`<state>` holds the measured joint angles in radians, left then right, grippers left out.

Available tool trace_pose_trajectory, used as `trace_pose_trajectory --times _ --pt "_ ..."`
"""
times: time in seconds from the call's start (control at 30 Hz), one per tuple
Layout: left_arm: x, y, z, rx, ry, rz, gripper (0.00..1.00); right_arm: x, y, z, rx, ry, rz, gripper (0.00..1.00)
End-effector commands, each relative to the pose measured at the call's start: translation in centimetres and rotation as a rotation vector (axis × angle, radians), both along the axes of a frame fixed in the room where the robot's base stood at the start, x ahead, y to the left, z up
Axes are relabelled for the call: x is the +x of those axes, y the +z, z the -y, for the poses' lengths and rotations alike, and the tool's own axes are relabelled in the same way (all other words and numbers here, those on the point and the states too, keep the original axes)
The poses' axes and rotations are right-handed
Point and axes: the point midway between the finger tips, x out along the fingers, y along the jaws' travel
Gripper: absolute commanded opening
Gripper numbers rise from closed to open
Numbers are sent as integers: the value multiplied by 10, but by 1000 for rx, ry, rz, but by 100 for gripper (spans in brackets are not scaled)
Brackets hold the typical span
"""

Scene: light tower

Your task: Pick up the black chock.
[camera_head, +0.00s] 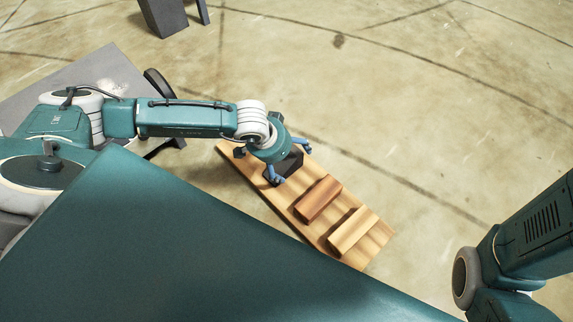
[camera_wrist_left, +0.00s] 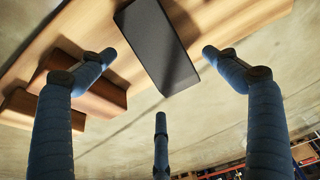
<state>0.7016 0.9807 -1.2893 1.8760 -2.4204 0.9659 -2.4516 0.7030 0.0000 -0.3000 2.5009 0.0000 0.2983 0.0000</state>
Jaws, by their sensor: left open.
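The black chock (camera_head: 291,166) lies on a wooden plank (camera_head: 239,160), beneath my left gripper, which partly hides it in the head view. In the left wrist view the chock (camera_wrist_left: 158,46) is a dark, flat-faced block seen close up, running off the top edge. My left gripper (camera_head: 290,161) is open, with its blue fingers apart. In the wrist view two fingertips (camera_wrist_left: 157,54) are on either side of the chock, with a third finger below. I see gaps between them and the chock. Of my right arm only links show, and its gripper is out of view.
A reddish-brown block (camera_head: 318,199) and a light wooden block (camera_head: 352,231) lie on the same plank, nearer its lower right end. A grey panel or tabletop (camera_head: 105,72) is at left. A dark box (camera_head: 163,17) stands at the top. The concrete floor beyond the plank is clear.

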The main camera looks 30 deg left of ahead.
Motion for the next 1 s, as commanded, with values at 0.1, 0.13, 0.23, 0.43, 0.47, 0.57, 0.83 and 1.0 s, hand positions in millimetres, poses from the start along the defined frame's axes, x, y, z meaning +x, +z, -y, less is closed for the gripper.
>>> trace_pose_trajectory --times 0.1,0.13,0.23,0.43,0.47,0.57,0.83,1.0 --pt "5 -24 0 0 1 0 89 0 -24 0 1 0 -1 0" --pt "7 -28 1 0 1 0 89 0 -28 0 0 0 -1 0" --pt "11 -37 3 -2 1 -1 89 1 -35 0 0 0 -1 0" --pt "12 -35 3 -1 1 -2 89 1 -32 0 0 0 -1 0" --pt "12 -35 3 -1 1 -2 89 1 -33 0 0 0 -1 0" --pt "12 -35 3 -1 1 -2 73 0 -32 0 0 0 -1 0" --pt "13 -34 4 -2 1 2 23 0 -32 0 0 0 0 0" --pt "13 -34 4 -2 1 2 23 0 -32 0 0 0 0 0"
